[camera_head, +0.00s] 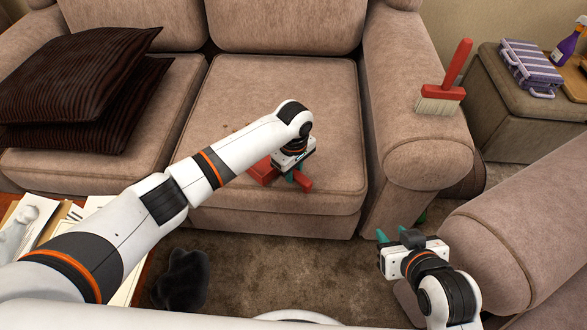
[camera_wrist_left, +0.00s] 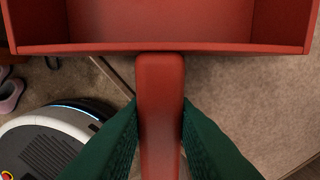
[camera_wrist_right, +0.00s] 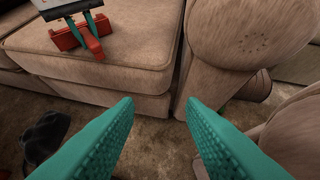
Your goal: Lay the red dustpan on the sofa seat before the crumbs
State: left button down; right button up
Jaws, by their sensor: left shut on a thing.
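The red dustpan (camera_head: 262,172) is at the front edge of the middle sofa seat (camera_head: 320,110), partly hidden behind my left arm. My left gripper (camera_head: 291,176) is shut on its handle; the left wrist view shows the handle (camera_wrist_left: 160,110) between the green fingers (camera_wrist_left: 160,140) and the pan beyond. The dustpan also shows in the right wrist view (camera_wrist_right: 66,40); I cannot tell whether it touches the seat. Small dark crumbs (camera_head: 236,127) lie on the seat behind the dustpan. My right gripper (camera_head: 394,236) is open and empty, low in front of the sofa's right arm.
A red hand brush (camera_head: 446,85) stands on the sofa's right arm. Dark striped cushions (camera_head: 75,85) lie on the left seat. A round robot vacuum (camera_wrist_left: 50,140) is on the floor below. A dark object (camera_head: 181,278) lies on the carpet. Another armrest (camera_head: 500,225) is beside my right gripper.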

pick_arm(q)
jog(key=shift+f, duration=0.15)
jog(key=c, duration=1.1)
grip_release()
